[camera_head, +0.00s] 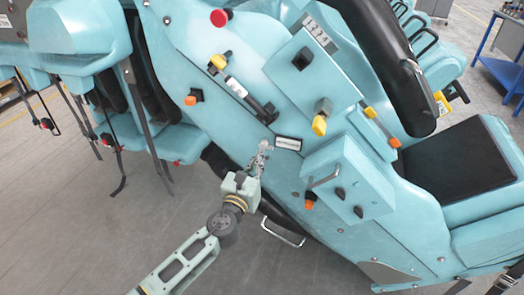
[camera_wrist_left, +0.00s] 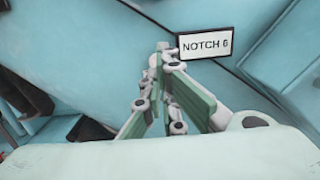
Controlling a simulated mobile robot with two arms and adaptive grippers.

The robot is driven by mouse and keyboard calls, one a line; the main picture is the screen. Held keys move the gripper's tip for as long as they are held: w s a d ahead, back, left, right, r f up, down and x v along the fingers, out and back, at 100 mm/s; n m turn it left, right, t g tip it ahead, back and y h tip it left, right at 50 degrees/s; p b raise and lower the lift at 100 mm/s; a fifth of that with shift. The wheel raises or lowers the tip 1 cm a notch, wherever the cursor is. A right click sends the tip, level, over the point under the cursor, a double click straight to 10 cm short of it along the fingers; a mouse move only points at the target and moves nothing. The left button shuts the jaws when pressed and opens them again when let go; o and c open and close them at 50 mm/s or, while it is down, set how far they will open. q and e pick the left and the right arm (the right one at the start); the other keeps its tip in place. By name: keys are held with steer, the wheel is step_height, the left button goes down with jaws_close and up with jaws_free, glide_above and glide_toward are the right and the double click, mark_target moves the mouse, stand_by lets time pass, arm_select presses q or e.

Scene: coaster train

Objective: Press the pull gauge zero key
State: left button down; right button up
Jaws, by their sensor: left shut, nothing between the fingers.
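My left gripper (camera_head: 264,147) is shut and empty, close to the light-blue coaster car panel (camera_head: 222,130). The sign also shows in the head view (camera_head: 289,144), just right of the fingertips. I cannot tell whether the fingertips touch the panel. A dark bar-shaped device with a pale label (camera_head: 237,87) is mounted above the gripper; it may be the pull gauge. No zero key can be made out. My right gripper is not in view.
A red mushroom button (camera_head: 221,17), an orange knob (camera_head: 193,97) and a yellow-tipped lever (camera_head: 319,124) stick out of the panel. A blue box with a handle (camera_head: 345,180) protrudes right of my gripper. Straps hang at the left. Open grey floor lies at the lower left.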

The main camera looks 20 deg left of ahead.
mark_target(264, 143)
arm_select(q)
steer(key=shift+w+d+r, duration=0.1)
steer(key=shift+w, duration=1.55)
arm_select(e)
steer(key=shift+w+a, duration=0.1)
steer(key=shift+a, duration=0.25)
